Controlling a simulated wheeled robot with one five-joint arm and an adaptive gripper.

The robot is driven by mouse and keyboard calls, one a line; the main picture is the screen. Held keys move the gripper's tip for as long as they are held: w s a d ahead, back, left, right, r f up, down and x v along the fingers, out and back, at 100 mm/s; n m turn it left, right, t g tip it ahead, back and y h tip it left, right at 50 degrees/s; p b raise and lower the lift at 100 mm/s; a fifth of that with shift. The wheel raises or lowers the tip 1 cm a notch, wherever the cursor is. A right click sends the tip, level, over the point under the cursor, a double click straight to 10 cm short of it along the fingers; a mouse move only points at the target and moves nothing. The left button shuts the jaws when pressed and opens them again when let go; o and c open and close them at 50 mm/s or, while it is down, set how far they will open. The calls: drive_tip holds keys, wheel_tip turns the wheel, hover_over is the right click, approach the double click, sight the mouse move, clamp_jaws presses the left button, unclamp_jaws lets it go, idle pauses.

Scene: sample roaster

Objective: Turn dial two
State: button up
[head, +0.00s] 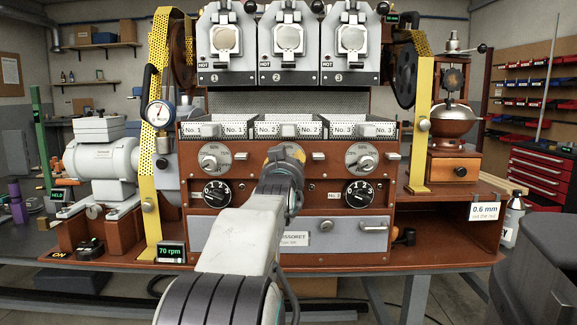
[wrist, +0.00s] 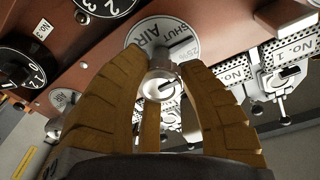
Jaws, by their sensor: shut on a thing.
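In the head view my gripper (head: 285,157) points at the panel's middle, below the No. 2 tray. The knob's pointer setting cannot be read.
Dial one (head: 209,160) and dial three (head: 362,157) flank my gripper. Black numbered dials (head: 216,193) and (head: 361,193) sit below them. Labelled trays (head: 216,131) stand just above. A grey drawer (head: 347,232) lies below. A grinder (head: 453,130) stands at the right.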

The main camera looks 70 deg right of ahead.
drive_tip(key=shift+r, duration=0.3)
drive_tip(key=o, duration=1.2)
drive_tip(key=shift+f, duration=0.2)
drive_tip(key=v, duration=1.2)
drive_tip(key=shift+w+r, duration=0.1)
